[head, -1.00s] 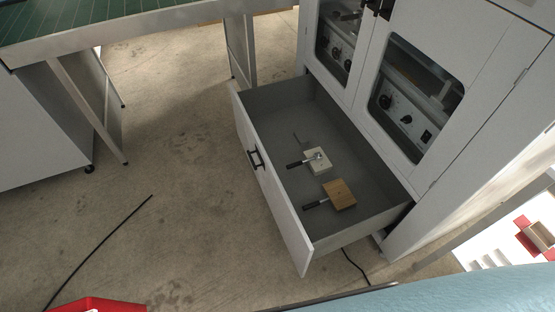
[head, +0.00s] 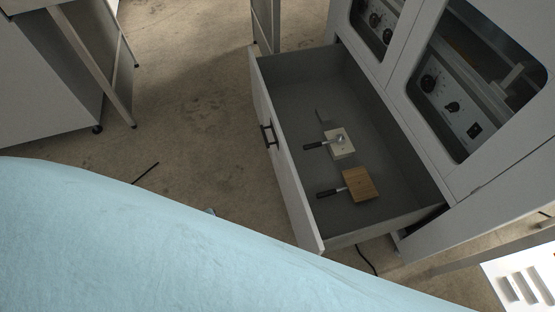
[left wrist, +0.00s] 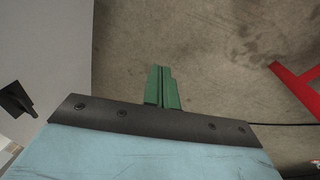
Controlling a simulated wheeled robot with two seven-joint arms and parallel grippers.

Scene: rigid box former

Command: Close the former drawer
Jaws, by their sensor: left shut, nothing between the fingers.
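The former drawer (head: 286,165) is pulled out of the white box former (head: 470,182). Its front carries a black bar handle (head: 269,135). Inside lie two blocks with black-handled tools, one pale (head: 340,147) and one brown wooden (head: 361,184). In the left wrist view, my left gripper (left wrist: 162,70) shows as green fingers shut together, empty, above the floor. A black handle (left wrist: 15,99) on a pale panel shows to the left of the fingers, apart from them. In the head view my light blue arm hides the gripper almost wholly. My right gripper is not in view.
A bench leg (head: 95,75) and a pale cabinet (head: 40,90) stand at the upper left. Bare concrete floor (head: 190,110) lies between them and the drawer. A red frame (left wrist: 297,85) and a black cable show at the right in the left wrist view.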

